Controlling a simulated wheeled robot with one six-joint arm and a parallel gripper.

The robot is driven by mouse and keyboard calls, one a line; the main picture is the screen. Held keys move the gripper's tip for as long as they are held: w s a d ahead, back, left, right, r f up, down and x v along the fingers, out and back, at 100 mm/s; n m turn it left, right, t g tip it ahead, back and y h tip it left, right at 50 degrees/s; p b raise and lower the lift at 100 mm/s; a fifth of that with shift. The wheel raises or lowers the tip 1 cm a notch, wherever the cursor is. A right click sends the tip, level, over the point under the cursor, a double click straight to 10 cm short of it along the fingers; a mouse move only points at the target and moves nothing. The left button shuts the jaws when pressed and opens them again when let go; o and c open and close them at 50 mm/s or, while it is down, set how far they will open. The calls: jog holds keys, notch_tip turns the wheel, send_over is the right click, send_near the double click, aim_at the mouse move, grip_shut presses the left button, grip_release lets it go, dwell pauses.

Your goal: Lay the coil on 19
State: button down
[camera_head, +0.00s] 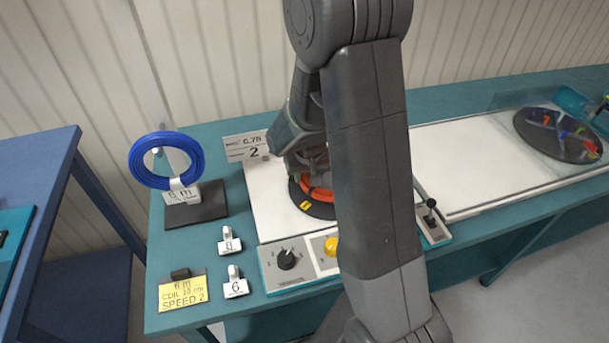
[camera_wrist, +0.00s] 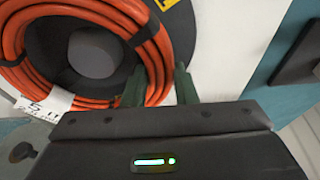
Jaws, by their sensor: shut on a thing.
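An orange coil (camera_wrist: 149,48) fills the left of the wrist view, with a white tag (camera_wrist: 45,105) on its lower side. It rings a grey round hub (camera_wrist: 93,54) on a dark disc (camera_wrist: 178,30) with a yellow mark. My gripper (camera_wrist: 160,88) is shut on the coil's near right side, one finger on each side of the strands. In the head view, part of the orange coil (camera_head: 318,192) shows over the dark disc (camera_head: 305,206); my arm hides the rest. I cannot tell whether the coil rests fully on the disc. No label reading 19 alone is clear.
A blue coil (camera_head: 137,160) hangs on a stand at left. A yellow card (camera_head: 183,292), small numbered tags (camera_head: 235,285) and a knob panel (camera_head: 287,262) are in front. A disc with coloured pieces (camera_head: 560,135) is far right.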

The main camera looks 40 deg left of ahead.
jog(key=shift+r, duration=0.25)
jog(key=shift+r+p, duration=1.1)
jog(key=shift+r, duration=0.8)
jog(key=shift+r, duration=0.1)
notch_tip(320, 180, up, 10)
jog(key=p, duration=0.6)
jog(key=shift+s+d, duration=0.1)
